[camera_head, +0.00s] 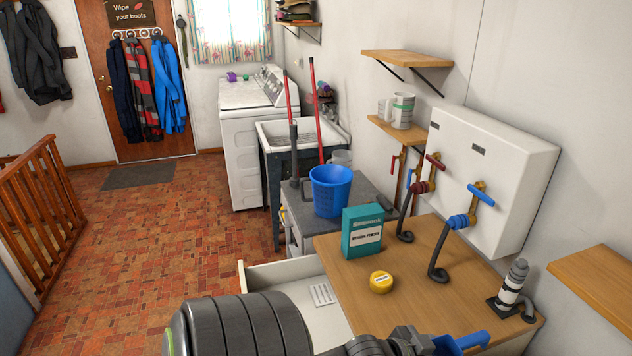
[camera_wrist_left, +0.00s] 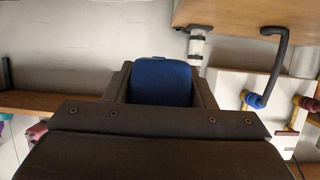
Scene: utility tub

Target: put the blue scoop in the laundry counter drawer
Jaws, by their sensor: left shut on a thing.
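My left arm reaches in along the bottom of the head view, and my left gripper (camera_head: 412,340) is over the near part of the wooden laundry counter (camera_head: 420,285). It is shut on the blue scoop (camera_head: 465,342), which sticks out to the right of the jaws. In the left wrist view the blue scoop (camera_wrist_left: 160,82) sits between the two fingers (camera_wrist_left: 160,92). The laundry counter drawer (camera_head: 275,270) is pulled out to the left, with a pale card (camera_head: 322,294) inside. My arm hides its near part. My right gripper is not in view.
On the counter stand a teal box (camera_head: 362,232), a yellow round tin (camera_head: 381,282) and a grey-white pipe fitting (camera_head: 512,285). Hoses and valves (camera_head: 445,225) hang at the wall. A blue bucket (camera_head: 330,190) stands on the grey surface behind.

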